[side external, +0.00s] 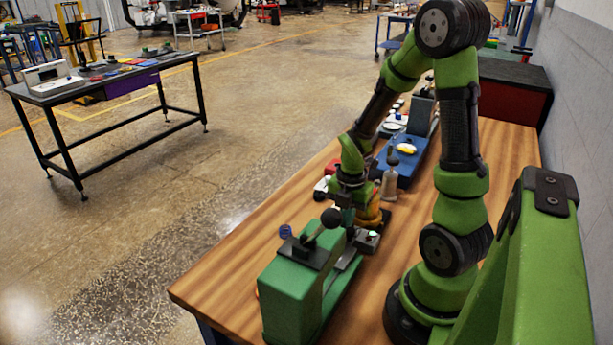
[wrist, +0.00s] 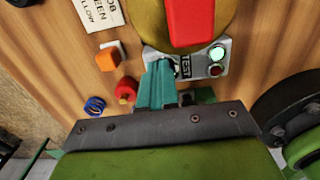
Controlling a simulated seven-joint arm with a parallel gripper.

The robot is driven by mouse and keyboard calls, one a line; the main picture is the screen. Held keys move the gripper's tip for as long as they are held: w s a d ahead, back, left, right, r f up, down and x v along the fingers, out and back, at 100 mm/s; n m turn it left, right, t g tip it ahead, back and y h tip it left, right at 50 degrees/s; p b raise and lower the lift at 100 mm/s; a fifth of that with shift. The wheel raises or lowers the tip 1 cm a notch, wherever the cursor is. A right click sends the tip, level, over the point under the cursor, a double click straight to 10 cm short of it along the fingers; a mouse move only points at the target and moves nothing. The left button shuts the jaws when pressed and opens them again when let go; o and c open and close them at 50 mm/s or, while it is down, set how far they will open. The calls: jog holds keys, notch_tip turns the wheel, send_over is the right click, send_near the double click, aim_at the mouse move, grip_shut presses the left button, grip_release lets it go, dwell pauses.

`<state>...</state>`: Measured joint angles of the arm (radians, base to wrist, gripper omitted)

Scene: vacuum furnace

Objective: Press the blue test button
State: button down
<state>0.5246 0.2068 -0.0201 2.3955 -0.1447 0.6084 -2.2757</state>
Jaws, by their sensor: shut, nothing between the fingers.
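A small grey metal panel (wrist: 222,62) with a label reading TEST (wrist: 186,66) lies just ahead of my fingers in the wrist view. A green lit round light (wrist: 217,53) and a second round part (wrist: 215,70) are on its right side. I cannot make out the blue test button; my fingers cover the panel left of the label. My gripper (wrist: 160,63) is shut and empty, its teal fingertips over that left part. Contact cannot be told. In the side external view the panel box (side external: 367,241) sits beside the end of my arm, fingertips unclear.
A gold disc with a red handle (wrist: 190,22) adjoins the panel. A red part (wrist: 126,88), an orange block (wrist: 107,60) and a blue coil (wrist: 94,106) lie left. A green machine (side external: 290,290) stands close in front on the wooden table (side external: 235,260).

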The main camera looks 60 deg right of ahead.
jog(key=shift+s+a+f, duration=0.2)
jog(key=shift+s+f, duration=0.1)
jog(key=shift+f, duration=0.05)
notch_tip(320, 180, up, 15)
jog(key=shift+w+d, duration=0.2)
jog(key=shift+w, duration=0.1)
jog(key=shift+f, duration=0.15)
dwell(0.4)
jog(key=a+r+m+t, duration=0.2)
jog(key=a+m, duration=0.4)
jog(key=m, duration=0.1)
jog(key=a+r+m+t+y, duration=0.1)
jog(key=a+r+m+t, duration=0.1)
jog(key=a+m, duration=0.3)
jog(key=a+r+m+t+y, duration=0.1)
jog(key=a+r+m+t, duration=0.2)
jog(key=a+m, duration=0.3)
jog(key=shift+a+r+m, duration=0.1)
jog(key=shift+a+m, duration=0.05)
jog(key=shift+m, duration=0.85)
jog(key=shift+a+r+m, duration=0.1)
jog(key=shift+a+m, duration=0.05)
jog(key=shift+m, duration=0.85)
